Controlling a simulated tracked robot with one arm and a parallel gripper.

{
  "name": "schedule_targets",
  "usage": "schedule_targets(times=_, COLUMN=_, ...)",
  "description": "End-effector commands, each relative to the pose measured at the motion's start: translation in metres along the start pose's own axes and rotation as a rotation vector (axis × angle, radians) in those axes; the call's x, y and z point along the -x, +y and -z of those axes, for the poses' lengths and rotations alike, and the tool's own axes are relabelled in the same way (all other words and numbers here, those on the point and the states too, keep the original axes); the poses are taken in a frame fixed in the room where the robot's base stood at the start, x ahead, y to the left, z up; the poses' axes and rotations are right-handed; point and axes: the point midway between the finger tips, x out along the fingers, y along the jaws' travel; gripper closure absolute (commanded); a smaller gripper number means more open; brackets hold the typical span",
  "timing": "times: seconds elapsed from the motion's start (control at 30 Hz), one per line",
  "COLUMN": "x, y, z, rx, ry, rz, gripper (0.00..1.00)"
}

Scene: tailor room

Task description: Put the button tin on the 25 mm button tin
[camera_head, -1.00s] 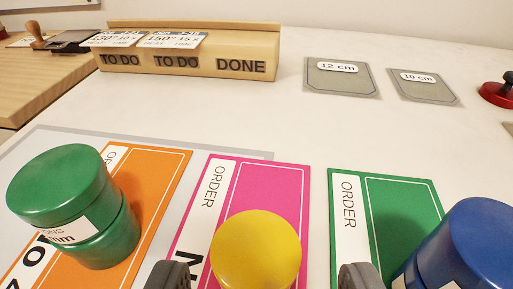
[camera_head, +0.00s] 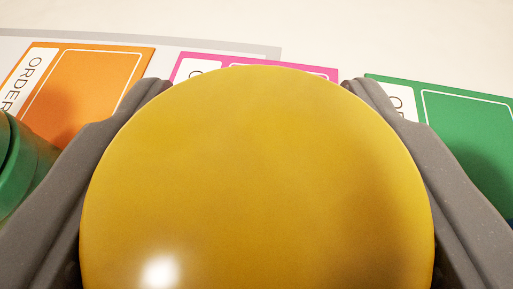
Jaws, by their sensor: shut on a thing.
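A yellow round tin (camera_head: 255,170) fills the middle of the view, its smooth lid facing me. My gripper (camera_head: 256,100) has one grey finger on each side of it and is shut on it. Part of a green tin (camera_head: 25,165) shows at the left edge, beside my left finger, on or by the orange order card. Its label is out of view. I cannot tell whether the yellow tin is resting or lifted, as its underside is hidden.
An orange card (camera_head: 85,85) lies at the left, a pink card (camera_head: 310,72) behind the yellow tin, and a green card (camera_head: 470,120) at the right. A sliver of blue (camera_head: 510,226) shows at the right edge. The white table (camera_head: 390,40) beyond is clear.

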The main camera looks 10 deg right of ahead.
Motion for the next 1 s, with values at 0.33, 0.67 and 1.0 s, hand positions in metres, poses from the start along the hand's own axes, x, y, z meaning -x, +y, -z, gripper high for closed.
schedule_targets(times=0.33, x=-0.001, y=0.0, z=-0.002, rx=0.0, ry=0.001, rz=0.001, gripper=0.47)
schedule_targets(times=0.67, x=0.0, y=0.0, z=-0.001, rx=0.0, ry=0.001, rz=0.0, gripper=0.28)
schedule_targets(times=1.0, x=0.027, y=0.0, z=0.003, rx=0.001, ry=0.001, rz=0.0, gripper=0.28)
